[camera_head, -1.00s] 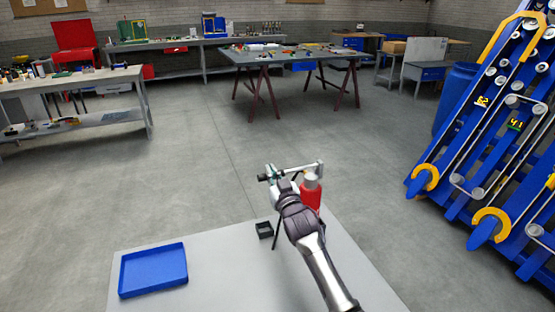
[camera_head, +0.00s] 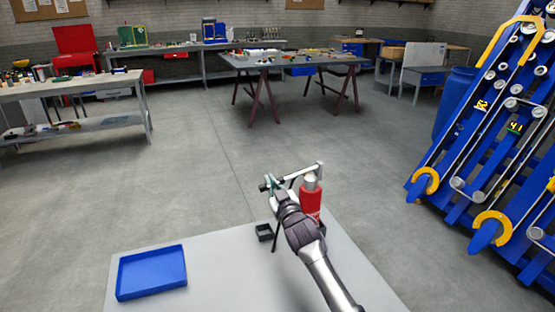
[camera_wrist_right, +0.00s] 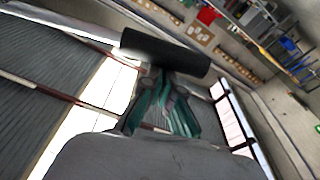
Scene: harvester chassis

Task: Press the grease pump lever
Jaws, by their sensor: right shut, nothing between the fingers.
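The grease pump has a red cylinder (camera_head: 311,202) with a silver cap, standing at the far end of the grey table. Its silver lever (camera_head: 300,173) runs from the top toward the left and tilts down to a black grip. My right gripper (camera_head: 272,187) is at the lever's grip end, shut and empty. In the right wrist view the black grip (camera_wrist_right: 165,52) lies across the fingertips of my teal-fingered right gripper (camera_wrist_right: 167,78). The fingers appear to touch it, but the exact contact is unclear. My right arm hides part of the pump's base. My left gripper is out of view.
A blue tray (camera_head: 152,271) lies on the left of the grey table (camera_head: 225,285). The blue chassis (camera_head: 480,140) stands at right. Floor beyond the table is clear.

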